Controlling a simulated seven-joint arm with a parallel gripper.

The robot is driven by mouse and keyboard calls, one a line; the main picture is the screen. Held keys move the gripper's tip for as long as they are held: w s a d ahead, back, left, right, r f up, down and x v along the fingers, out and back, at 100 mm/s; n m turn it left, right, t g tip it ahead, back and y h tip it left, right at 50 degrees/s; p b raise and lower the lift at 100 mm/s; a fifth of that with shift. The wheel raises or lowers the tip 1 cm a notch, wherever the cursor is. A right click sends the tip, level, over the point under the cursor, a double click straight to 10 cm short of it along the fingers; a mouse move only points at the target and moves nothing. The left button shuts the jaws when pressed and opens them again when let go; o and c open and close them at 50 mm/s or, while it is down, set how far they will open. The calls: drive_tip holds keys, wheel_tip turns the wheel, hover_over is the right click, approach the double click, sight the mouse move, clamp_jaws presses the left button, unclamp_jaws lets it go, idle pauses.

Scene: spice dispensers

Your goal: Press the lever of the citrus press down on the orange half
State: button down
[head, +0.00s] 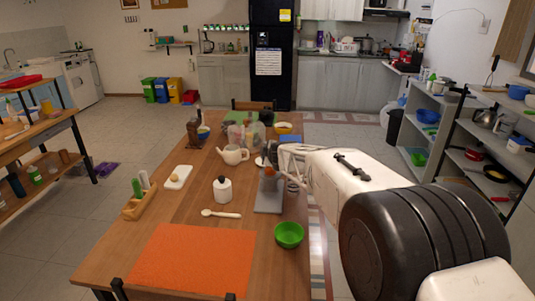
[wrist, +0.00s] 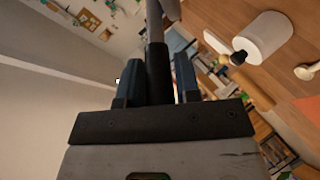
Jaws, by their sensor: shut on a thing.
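The citrus press (head: 268,200) stands on the wooden table, right of the middle, with a grey base and a grey cup. The orange half (head: 269,172) shows as a small orange patch on top of the cup. In the wrist view the lever is a grey bar with a black grip (wrist: 157,75). My gripper (wrist: 158,85) has its two blue-grey fingers on either side of that black grip and is shut on it. In the head view my gripper (head: 287,160) is above and beside the press, and its fingertips are hard to make out.
A white jar (head: 222,191) with a black knob and a white spoon (head: 222,213) lie left of the press. A green bowl (head: 288,235) stands in front of it. A white teapot (head: 232,154) is behind. An orange mat (head: 190,262) covers the near left.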

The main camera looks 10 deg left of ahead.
idle(0.3)
drive_tip(key=c, duration=0.8)
unclamp_jaws()
drive_tip(key=shift+s+d+r, duration=0.1)
drive_tip(key=shift+s+r, duration=0.05)
drive_tip(key=shift+s, duration=0.05)
drive_tip(key=shift+v, duration=3.6)
drive_tip(key=shift+r, duration=6.95)
